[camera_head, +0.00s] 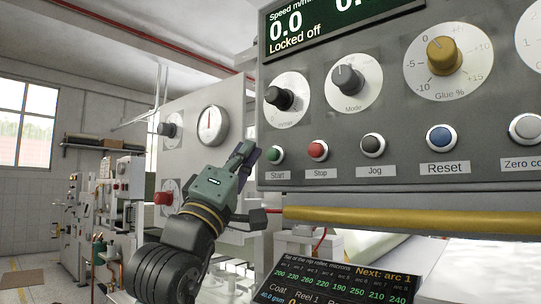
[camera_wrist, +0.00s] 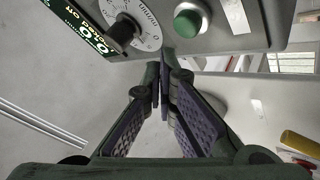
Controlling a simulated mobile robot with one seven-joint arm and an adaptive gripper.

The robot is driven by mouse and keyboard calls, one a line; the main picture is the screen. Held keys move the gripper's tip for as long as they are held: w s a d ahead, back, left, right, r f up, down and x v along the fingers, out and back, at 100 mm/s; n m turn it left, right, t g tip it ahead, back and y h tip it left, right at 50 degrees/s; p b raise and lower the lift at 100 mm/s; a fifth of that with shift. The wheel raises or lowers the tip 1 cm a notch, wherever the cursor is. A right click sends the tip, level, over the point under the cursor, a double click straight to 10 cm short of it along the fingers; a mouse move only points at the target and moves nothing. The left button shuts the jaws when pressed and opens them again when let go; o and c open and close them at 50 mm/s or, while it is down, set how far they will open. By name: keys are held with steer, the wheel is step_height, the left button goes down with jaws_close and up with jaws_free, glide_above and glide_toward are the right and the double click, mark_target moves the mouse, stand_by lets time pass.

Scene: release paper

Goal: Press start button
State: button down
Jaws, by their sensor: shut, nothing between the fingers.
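The green Start button (camera_head: 275,154) is the leftmost in a row on the grey control panel (camera_head: 380,115), above a label reading "Start". It also shows in the wrist view as a green dome in a pale ring (camera_wrist: 188,22). My gripper (camera_head: 246,150) is shut and empty, just left of the Start button in the head view. In the wrist view its fingertips (camera_wrist: 162,56) point toward the panel, a little below and left of the button. A gap shows between fingertips and button in the picture; the exact depth is hard to tell.
The red Stop button (camera_head: 318,150), Jog button (camera_head: 373,145) and blue Reset button (camera_head: 441,138) continue the row. A black knob (camera_head: 279,98) sits above Start. The display (camera_head: 320,28) reads "Locked off". A yellow bar (camera_head: 400,217) runs below the panel.

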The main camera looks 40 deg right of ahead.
steer(key=a, duration=0.3)
steer(key=shift+s+a, duration=0.15)
steer(key=shift+a, duration=0.15)
stand_by(0.7)
